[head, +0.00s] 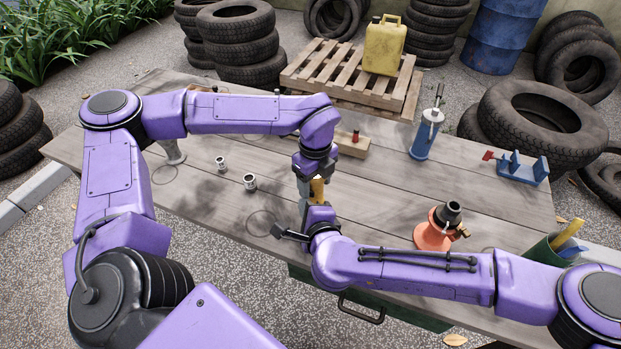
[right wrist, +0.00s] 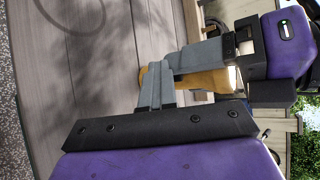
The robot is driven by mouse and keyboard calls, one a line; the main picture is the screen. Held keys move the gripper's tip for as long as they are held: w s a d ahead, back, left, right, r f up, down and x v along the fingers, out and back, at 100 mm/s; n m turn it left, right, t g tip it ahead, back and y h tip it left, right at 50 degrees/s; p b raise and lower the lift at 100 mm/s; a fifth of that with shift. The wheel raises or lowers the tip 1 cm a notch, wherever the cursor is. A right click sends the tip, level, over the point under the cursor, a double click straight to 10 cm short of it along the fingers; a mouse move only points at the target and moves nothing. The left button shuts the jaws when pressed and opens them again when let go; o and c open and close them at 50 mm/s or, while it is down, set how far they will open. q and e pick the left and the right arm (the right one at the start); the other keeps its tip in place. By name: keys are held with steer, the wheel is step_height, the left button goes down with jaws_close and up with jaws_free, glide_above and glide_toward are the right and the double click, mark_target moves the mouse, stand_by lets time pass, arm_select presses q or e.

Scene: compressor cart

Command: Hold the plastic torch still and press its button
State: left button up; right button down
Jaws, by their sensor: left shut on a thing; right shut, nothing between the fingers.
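The yellow plastic torch (head: 318,189) is near the table's middle front, mostly hidden by my grippers. My left gripper (head: 304,192) reaches down from above and is shut on the torch. Its grey fingers also show in the right wrist view (right wrist: 190,62), across the yellow body (right wrist: 208,80). My right gripper (right wrist: 167,78) is shut and empty, with its fingertips close beside the torch. I cannot tell whether they touch it. The torch's button is not visible.
The wooden table (head: 215,214) holds two small cans (head: 249,182), a wooden block (head: 352,147), a blue pump (head: 424,140), a blue vise-like tool (head: 521,168) and an orange jack (head: 434,236). A green bin (head: 546,252) stands at the right. The front left tabletop is fairly clear.

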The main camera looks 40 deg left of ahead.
steer(key=shift+w+r, duration=0.1)
steer(key=shift+w, duration=1)
stand_by(0.4)
steer(key=shift+s, duration=0.1)
steer(key=shift+s+d+r, duration=0.2)
steer(key=shift+s+d, duration=0.05)
steer(key=shift+s, duration=0.5)
steer(key=s, duration=0.2)
steer(key=s+d, duration=0.1)
steer(key=s, duration=0.2)
steer(key=shift+f, duration=0.2)
steer(key=shift+s, duration=0.1)
stand_by(1.8)
